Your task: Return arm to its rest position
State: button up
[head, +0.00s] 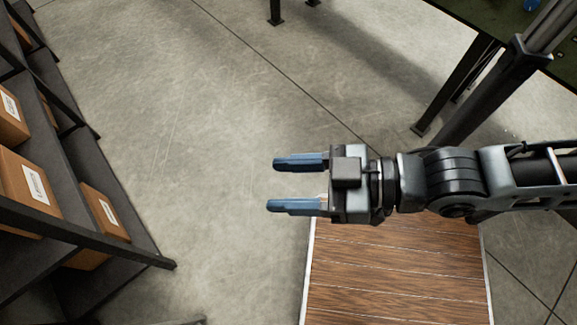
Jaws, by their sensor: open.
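My gripper (272,184) is in the middle of the head view, with its two blue fingers spread apart and pointing left. Nothing is between the fingers. My arm comes in from the right edge and lies almost level across the picture. The gripper body is over the far edge of a brown wood-plank surface (395,275), and the fingers are over bare concrete floor.
Dark shelves (100,195) with several cardboard boxes (104,212) stand on the left. A table with a dark green top (490,12) and black legs (455,88) is at the upper right. The concrete floor (200,130) between them is clear.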

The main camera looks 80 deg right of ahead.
jog(key=s, duration=0.1)
jog(key=s+d+r, duration=0.1)
jog(key=shift+s+r+h, duration=0.2)
jog(key=shift+s+h, duration=0.15)
jog(key=shift+h, duration=0.05)
